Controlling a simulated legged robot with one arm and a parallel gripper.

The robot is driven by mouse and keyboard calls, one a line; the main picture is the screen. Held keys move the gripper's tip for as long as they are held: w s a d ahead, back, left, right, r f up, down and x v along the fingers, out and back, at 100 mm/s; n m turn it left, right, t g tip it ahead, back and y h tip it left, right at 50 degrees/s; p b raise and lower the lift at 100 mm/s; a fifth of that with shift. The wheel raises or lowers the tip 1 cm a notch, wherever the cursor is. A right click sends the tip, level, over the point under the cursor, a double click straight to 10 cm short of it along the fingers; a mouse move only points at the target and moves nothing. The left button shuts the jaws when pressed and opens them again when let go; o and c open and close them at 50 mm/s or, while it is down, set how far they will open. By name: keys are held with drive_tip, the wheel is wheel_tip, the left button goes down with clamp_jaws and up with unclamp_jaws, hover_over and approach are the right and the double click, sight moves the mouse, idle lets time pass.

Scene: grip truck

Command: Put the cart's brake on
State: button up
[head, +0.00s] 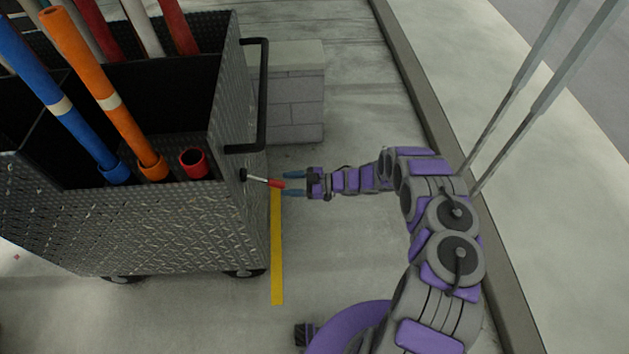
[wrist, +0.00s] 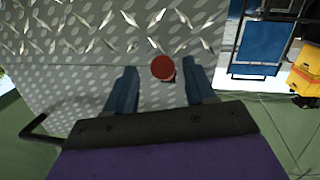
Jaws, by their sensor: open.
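The cart (head: 165,228) is a dark diamond-plate box on wheels at the left of the head view; its plate wall (wrist: 60,45) fills much of the wrist view. The brake lever (head: 259,179) sticks out from the cart's right side, a thin metal rod with a red tip. The red tip (wrist: 163,68) shows end-on in the wrist view. My gripper (head: 291,183) is open, with blue fingers pointing at the cart. The red tip lies at the mouth of the fingers, between them in the wrist view (wrist: 160,85), with no clear contact.
A black handle (head: 262,95) stands out from the cart above the lever. A grey block wall (head: 295,95) is behind it. Coloured tubes, one orange (head: 105,95), stand in the cart. A yellow line (head: 277,260) marks the floor. A kerb (head: 440,130) runs at right.

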drive_tip(key=s+d+r+p, duration=0.1)
drive_tip(key=d, duration=1.4)
drive_tip(key=shift+s+r+p, duration=0.4)
